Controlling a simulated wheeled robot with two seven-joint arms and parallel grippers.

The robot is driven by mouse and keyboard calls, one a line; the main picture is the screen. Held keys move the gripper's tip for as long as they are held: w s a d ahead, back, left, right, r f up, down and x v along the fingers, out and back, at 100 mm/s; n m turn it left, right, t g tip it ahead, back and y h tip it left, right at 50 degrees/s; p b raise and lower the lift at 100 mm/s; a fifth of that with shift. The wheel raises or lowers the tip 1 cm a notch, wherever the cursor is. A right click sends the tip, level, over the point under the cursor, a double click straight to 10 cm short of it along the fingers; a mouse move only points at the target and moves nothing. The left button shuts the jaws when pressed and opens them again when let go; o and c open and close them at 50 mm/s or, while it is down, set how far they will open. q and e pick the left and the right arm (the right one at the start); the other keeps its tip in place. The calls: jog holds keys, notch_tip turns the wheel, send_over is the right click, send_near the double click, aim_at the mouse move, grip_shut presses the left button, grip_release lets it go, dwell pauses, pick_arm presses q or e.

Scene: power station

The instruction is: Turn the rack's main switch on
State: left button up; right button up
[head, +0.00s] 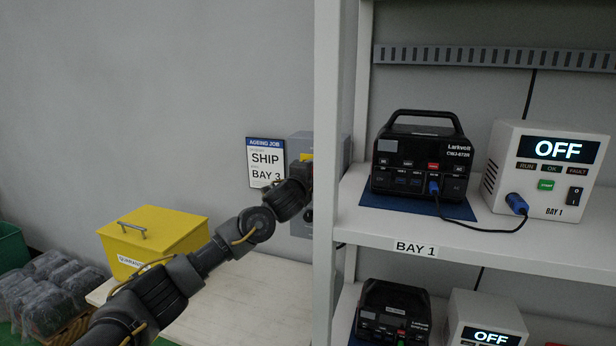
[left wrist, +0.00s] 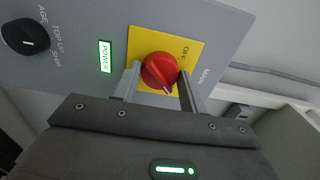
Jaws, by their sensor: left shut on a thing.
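The main switch is a red rotary knob (left wrist: 160,71) on a yellow plate (left wrist: 190,45) marked OFF, beside the word MAIN on a grey panel (left wrist: 85,20). The knob's white mark points down and slightly right in the left wrist view, away from the OFF word. My left gripper (left wrist: 158,86) has a finger on each side of the knob and is shut on it. A POWER lamp (left wrist: 105,57) beside the plate glows green. In the head view the grey switch box (head: 301,225) is partly hidden by my left arm and the rack post. My right gripper is out of view.
The rack post (head: 327,120) stands close to my left arm. A Bay 1 tester (head: 550,165) reading OFF and a black device (head: 423,155) sit on the shelf. A yellow box (head: 150,235) stands on a bench (head: 210,305). A black AGE/TOP UP/SHIP knob (left wrist: 25,37) is on the panel.

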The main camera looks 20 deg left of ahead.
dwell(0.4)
pick_arm(q)
jog(key=o, duration=1)
jog(key=shift+c, duration=0.2)
jog(key=s+b, duration=0.3)
jog(key=s, duration=0.7)
jog(key=shift+s+a, duration=0.4)
